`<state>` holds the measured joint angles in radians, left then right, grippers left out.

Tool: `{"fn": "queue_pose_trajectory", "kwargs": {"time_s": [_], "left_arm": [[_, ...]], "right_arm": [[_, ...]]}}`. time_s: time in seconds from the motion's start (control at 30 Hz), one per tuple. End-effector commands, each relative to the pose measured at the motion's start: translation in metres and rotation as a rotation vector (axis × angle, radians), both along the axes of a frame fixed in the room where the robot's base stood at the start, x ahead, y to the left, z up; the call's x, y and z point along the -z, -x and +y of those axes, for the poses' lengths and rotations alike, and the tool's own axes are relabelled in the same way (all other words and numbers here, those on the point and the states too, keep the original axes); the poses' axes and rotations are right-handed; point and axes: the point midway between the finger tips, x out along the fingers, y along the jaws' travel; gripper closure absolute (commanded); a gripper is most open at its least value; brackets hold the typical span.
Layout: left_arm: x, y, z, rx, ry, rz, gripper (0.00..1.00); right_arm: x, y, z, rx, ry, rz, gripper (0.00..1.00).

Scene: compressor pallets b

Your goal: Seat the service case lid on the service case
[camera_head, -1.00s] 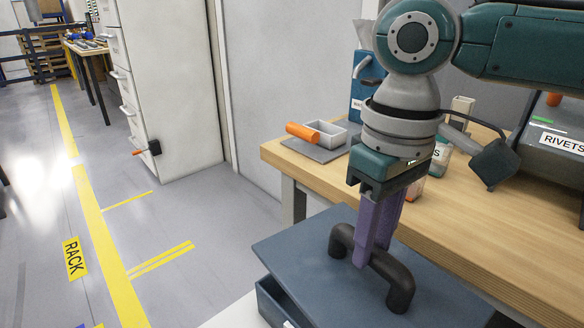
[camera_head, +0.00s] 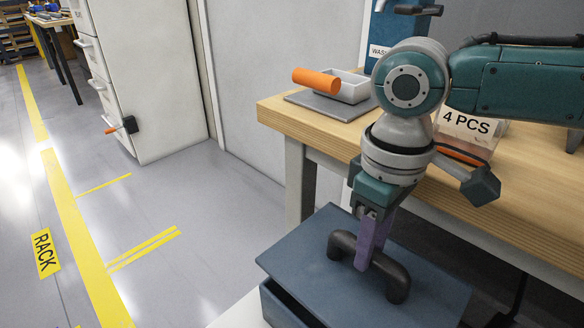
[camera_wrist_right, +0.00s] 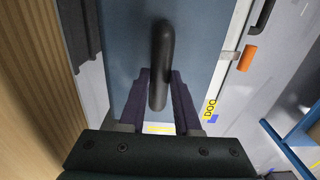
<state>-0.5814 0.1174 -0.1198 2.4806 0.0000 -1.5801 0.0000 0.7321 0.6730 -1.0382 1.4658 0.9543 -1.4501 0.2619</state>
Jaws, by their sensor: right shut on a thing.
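The service case lid (camera_head: 300,255) is a flat blue-grey plate with a black arched handle (camera_head: 397,284). My right gripper (camera_head: 371,262) has its purple fingers shut on the handle from above. In the right wrist view the handle (camera_wrist_right: 165,45) runs between the two fingers of the gripper (camera_wrist_right: 160,78), and the lid (camera_wrist_right: 115,35) lies beneath. The service case (camera_head: 274,308) is a dark blue box under the lid, with its near-left corner showing. A dark gap shows between lid and case there. The lid hides the rest of the case. My left gripper is not in view.
A wooden workbench (camera_head: 480,215) stands just behind and right of the lid. It holds a grey tray (camera_head: 352,88), an orange cylinder (camera_head: 317,80) and a bin marked 4 PCS (camera_head: 465,130). A white cabinet (camera_head: 150,80) stands at the back left. The floor (camera_head: 190,215) at left is clear.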

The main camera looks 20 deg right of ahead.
Motion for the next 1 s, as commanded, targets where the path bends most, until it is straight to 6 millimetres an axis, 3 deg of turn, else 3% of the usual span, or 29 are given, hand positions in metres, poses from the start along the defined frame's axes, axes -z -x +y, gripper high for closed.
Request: {"fn": "queue_pose_trajectory", "kwargs": {"time_s": [0.17, 0.53, 1.0], "left_arm": [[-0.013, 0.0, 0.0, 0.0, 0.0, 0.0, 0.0], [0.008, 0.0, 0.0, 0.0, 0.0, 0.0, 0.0], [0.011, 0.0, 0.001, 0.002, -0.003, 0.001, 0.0]], "right_arm": [[-0.004, 0.001, 0.0, 0.001, 0.001, 0.001, 1.0], [0.034, 0.001, 0.0, 0.001, 0.001, 0.0, 1.0], [0.04, 0.0, 0.0, 0.001, 0.001, -0.001, 1.0]]}}
